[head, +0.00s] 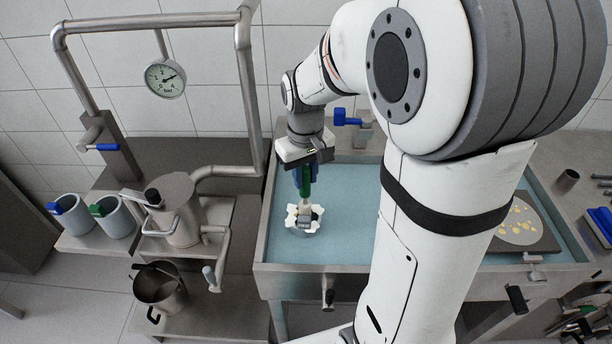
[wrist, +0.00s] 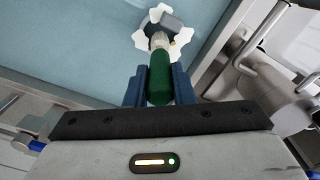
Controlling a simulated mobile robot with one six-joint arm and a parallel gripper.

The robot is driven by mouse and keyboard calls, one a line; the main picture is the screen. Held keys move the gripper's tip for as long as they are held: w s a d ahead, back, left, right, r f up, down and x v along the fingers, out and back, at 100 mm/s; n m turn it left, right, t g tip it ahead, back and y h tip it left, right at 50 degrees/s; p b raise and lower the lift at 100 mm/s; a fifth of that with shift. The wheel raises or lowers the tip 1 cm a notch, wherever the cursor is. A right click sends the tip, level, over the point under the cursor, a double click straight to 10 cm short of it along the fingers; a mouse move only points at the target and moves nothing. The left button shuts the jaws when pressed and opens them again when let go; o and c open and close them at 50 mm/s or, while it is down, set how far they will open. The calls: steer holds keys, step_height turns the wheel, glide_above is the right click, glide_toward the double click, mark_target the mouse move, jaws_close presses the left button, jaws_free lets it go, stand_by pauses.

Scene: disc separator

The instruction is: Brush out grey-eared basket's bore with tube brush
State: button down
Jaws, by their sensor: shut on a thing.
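My gripper (head: 305,182) points down over the blue-floored basin and is shut on the green handle of the tube brush (head: 306,192). In the wrist view the green handle (wrist: 160,80) sits between the blue fingers (wrist: 158,88). The brush's pale lower part (wrist: 160,41) meets the middle of a white lobed basket (head: 293,221), which also shows in the wrist view (wrist: 141,40). A grey ear (wrist: 174,19) is on this basket. The brush hides the bore, so I cannot tell how deep the bristles are.
The basin's metal rim (head: 420,279) surrounds the work spot. A round plate with yellow bits (head: 520,222) is at right. Two grey cups (head: 116,218) (head: 71,214), a steel jug (head: 177,215) and a pot (head: 158,287) stand at left. My arm hides part of the basin.

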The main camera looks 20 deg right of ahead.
mark_target(305, 193)
steer(key=shift+f, duration=0.15)
step_height(305, 193, down, 6)
steer(key=b, duration=0.5)
steer(key=shift+r+p, duration=0.2)
steer(key=shift+p, duration=0.1)
step_height(305, 193, up, 6)
steer(key=p, duration=0.4)
steer(key=shift+f, duration=0.15)
step_height(305, 193, down, 6)
steer(key=b, duration=0.4)
